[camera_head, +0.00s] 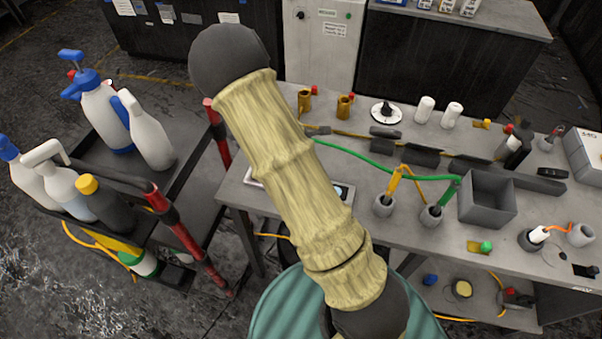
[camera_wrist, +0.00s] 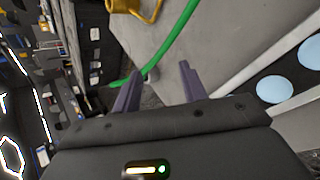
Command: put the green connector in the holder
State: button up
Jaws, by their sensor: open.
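The green connector (camera_head: 447,196) is the thick green end of a green cable (camera_head: 350,157) on the grey workbench. It leans at the mouth of a grey round cup-shaped holder (camera_head: 432,217); I cannot tell how deep it sits. A similar holder (camera_head: 384,206) to its left has a yellow connector (camera_head: 393,184) at its mouth. My gripper (camera_wrist: 158,88) is open and empty in the wrist view, its two dark fingers apart. The green cable (camera_wrist: 172,42) passes beyond the fingertips. The green connector is not clearly seen in that view. The head view does not show my gripper's fingers.
A grey open box (camera_head: 487,198) stands just right of the green connector. Dark blocks (camera_head: 423,156) and white cylinders (camera_head: 425,109) stand farther back. A bottle cart (camera_head: 180,128) is at left. My arm covers the bench's left part.

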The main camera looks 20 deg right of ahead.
jog(key=s+a+r+m+g+y, duration=0.1)
jog(key=s+a+r+m+g, duration=0.1)
jog(key=s+r+m, duration=0.2)
jog(key=s+a+r+m+g+y, duration=0.1)
jog(key=s+r+m, duration=0.3)
jog(key=s+m, duration=0.4)
jog(key=s+a+r+m+g+y, duration=0.1)
jog(key=s+a+r+m+g, duration=0.1)
jog(key=s+m, duration=0.5)
jog(key=s+r+g, duration=0.1)
jog(key=s+r, duration=0.1)
jog(key=s, duration=0.2)
jog(key=shift+a, duration=0.35)
